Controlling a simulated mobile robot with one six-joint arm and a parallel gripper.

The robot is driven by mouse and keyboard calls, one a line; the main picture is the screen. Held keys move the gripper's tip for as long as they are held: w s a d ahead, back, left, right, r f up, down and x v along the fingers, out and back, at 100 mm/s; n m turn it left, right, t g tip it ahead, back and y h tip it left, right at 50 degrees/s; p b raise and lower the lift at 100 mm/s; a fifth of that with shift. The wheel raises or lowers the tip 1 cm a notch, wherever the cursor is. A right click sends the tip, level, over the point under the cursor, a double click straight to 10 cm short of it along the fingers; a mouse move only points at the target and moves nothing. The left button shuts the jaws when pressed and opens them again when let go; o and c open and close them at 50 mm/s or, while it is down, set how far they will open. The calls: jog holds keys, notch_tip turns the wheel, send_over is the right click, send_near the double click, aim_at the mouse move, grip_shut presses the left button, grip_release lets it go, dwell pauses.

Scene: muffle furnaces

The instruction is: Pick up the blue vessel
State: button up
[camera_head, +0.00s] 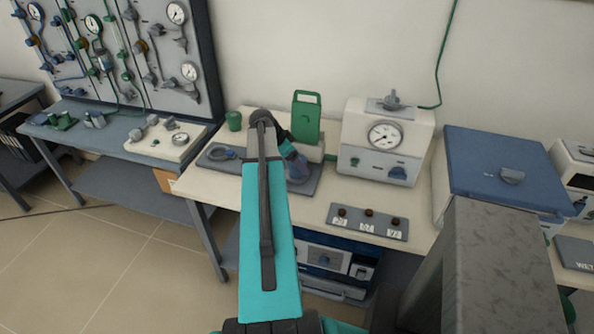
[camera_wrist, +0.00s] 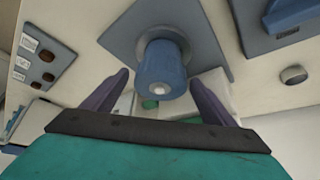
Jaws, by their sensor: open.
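The blue vessel (camera_wrist: 160,68) stands on a grey-blue pad (camera_wrist: 118,36) in the wrist view, with a small pale knob at its near end. My gripper (camera_wrist: 160,78) is open, with one purple-grey finger on each side of the vessel. Gaps show between the fingers and the vessel, and nothing is held. In the head view the vessel (camera_head: 297,171) is partly hidden by my arm and gripper, on the right part of the pad (camera_head: 226,163). The exact height of my fingertips against the vessel is unclear.
A green canister (camera_head: 306,118) stands just behind the vessel. A white gauge box (camera_head: 385,145) is to its right, and a panel with three knobs (camera_head: 368,221) lies in front. A blue-topped box (camera_head: 505,170) stands further right.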

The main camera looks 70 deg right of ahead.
jog(key=c, duration=1.5)
jog(key=shift+r, duration=0.2)
jog(key=shift+r+b, duration=0.8)
jog(key=shift+r, duration=0.6)
jog(key=shift+a+r, duration=0.1)
jog(key=shift+r, duration=0.1)
jog(key=w+a+b, duration=0.1)
jog(key=w+a, duration=0.1)
jog(key=a, duration=0.2)
jog(key=w+a+r+b, duration=0.1)
jog(key=w+a+b, duration=0.1)
jog(key=a, duration=0.3)
jog(key=w+a+b, duration=0.1)
jog(key=w+a, duration=0.2)
jog(key=a, duration=0.1)
jog(key=shift+w+a+r+b, duration=0.25)
jog(key=shift+w+a+b, duration=0.05)
jog(key=shift+a, duration=0.1)
